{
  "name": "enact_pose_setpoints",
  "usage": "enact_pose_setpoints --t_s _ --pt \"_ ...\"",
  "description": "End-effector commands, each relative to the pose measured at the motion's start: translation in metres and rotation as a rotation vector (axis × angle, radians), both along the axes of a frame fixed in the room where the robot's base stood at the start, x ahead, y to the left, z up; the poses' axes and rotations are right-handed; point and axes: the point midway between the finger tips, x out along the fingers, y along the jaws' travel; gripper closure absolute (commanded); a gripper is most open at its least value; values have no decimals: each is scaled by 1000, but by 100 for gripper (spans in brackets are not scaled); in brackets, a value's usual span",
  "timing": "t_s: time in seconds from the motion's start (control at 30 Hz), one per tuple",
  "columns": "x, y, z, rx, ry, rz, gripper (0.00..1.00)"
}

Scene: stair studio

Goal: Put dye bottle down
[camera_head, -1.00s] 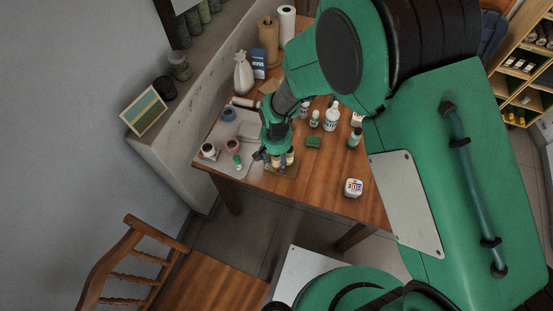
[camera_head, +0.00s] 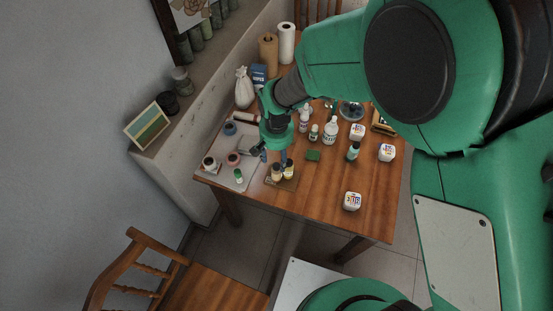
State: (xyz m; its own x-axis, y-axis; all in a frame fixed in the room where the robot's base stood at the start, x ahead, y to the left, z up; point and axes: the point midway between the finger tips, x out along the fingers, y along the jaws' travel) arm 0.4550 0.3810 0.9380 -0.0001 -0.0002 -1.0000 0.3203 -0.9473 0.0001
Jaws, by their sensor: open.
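Two small bottles, one pale with a dark top (camera_head: 276,173) and one yellowish (camera_head: 288,168), stand upright on a small wooden tray (camera_head: 284,184) near the table's front edge. Which of them is the dye bottle I cannot tell. My gripper (camera_head: 269,156) is open just above and behind these bottles, its fingers spread and pointing down. No object shows between the fingers. Whether a finger still touches a bottle is too small to tell.
A grey tray (camera_head: 215,174) with jars and a green-capped bottle (camera_head: 239,176) lies left. The front middle of the wooden table (camera_head: 320,186) is clear.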

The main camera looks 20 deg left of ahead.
Motion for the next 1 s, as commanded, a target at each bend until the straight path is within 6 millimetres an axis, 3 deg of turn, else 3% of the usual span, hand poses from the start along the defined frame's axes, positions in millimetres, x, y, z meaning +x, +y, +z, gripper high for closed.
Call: enact_pose_setpoints --t_s 0.83,1.0 --pt "0 0 0 0 0 0 48" --pt "4 -5 9 5 -6 -6 48"
